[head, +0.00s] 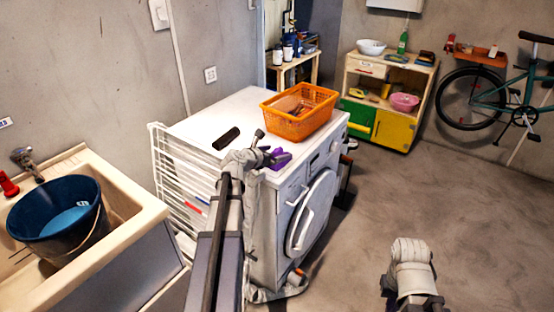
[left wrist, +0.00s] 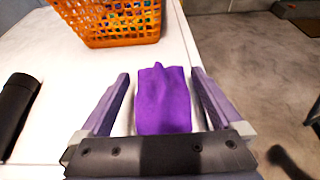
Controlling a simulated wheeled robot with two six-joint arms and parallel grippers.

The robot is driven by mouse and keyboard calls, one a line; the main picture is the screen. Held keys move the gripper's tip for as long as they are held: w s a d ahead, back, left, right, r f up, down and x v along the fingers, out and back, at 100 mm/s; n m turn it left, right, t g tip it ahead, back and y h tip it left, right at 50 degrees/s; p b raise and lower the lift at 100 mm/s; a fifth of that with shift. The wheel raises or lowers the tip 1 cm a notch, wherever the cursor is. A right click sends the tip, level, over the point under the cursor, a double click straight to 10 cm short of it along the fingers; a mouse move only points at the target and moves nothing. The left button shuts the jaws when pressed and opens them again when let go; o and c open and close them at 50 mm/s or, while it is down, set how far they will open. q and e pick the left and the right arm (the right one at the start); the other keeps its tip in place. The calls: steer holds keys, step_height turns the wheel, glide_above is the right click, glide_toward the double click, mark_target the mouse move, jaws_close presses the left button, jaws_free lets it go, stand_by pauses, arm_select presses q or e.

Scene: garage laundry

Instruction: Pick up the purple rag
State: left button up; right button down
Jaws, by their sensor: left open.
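The purple rag (head: 280,159) lies on top of the white washing machine (head: 240,112), near its front edge. In the left wrist view the rag (left wrist: 163,100) lies between the two fingers of my left gripper (left wrist: 160,90). The fingers are spread apart, with a gap on each side of the rag. In the head view my left gripper (head: 264,157) is over the machine top and hides part of the rag. My right arm shows at the lower right over the floor, but its fingers cannot be made out.
An orange basket (head: 298,124) stands behind the rag on the machine. A black cylindrical object (head: 226,138) lies to the left. A white drying rack (head: 180,187) and a sink with a blue bucket (head: 56,243) are at the left. Floor at the right is clear.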

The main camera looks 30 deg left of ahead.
arm_select(q)
steer(key=shift+b+x, duration=0.35)
steer(key=shift+x, duration=0.7)
steer(key=shift+w+f, duration=0.1)
steer(key=shift+w, duration=0.3)
steer(key=c, duration=1.1)
steer(key=shift+c, duration=0.2)
